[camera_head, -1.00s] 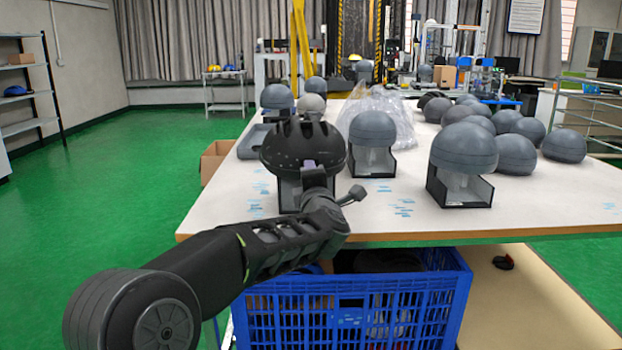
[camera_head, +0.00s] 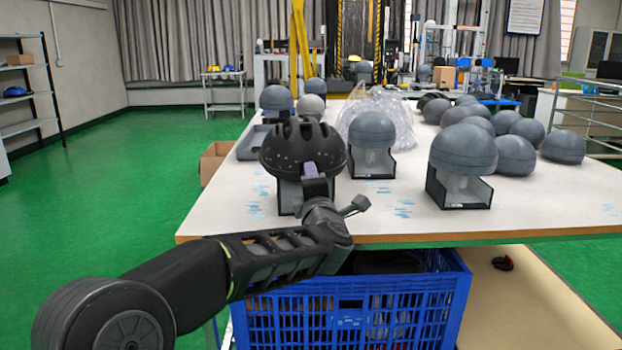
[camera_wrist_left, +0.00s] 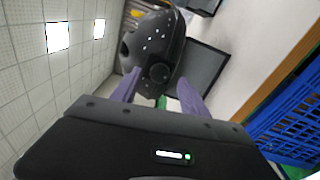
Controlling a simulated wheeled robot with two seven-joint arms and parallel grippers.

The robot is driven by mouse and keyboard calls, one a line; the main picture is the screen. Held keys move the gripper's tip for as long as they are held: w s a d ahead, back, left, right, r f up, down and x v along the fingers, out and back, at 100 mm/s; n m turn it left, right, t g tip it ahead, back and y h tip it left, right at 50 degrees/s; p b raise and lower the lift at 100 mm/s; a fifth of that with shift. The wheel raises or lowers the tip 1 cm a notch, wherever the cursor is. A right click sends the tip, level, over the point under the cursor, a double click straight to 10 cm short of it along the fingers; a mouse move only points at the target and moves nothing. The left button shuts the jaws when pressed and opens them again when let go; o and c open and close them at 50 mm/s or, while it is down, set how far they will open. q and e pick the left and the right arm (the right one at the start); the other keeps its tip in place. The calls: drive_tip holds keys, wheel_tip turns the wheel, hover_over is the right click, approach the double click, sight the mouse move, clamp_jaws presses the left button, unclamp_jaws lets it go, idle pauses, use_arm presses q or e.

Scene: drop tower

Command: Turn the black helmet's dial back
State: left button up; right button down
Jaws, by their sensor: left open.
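The black helmet (camera_head: 290,150) sits on a dark box-like stand (camera_head: 287,195) near the front left of the table. In the left wrist view the helmet (camera_wrist_left: 150,38) appears tilted, with a round dark dial (camera_wrist_left: 159,73) at its rear rim. My left gripper (camera_head: 310,170) is at the near side of the helmet and hides part of its rim and stand. In the left wrist view its two purple fingers (camera_wrist_left: 160,88) are apart, one on each side of the dial. I cannot tell whether they touch it. My right gripper is out of view.
The white table (camera_head: 330,215) bears several grey headforms; one (camera_head: 372,130) stands right of the helmet and a larger one (camera_head: 463,150) further right. Clear plastic wrap (camera_head: 400,110) lies behind. A blue crate (camera_head: 350,310) is below the table's front edge.

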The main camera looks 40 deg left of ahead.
use_arm(q)
drive_tip(key=v, duration=0.4)
drive_tip(key=shift+s+d, duration=0.2)
drive_tip(key=shift+s, duration=0.05)
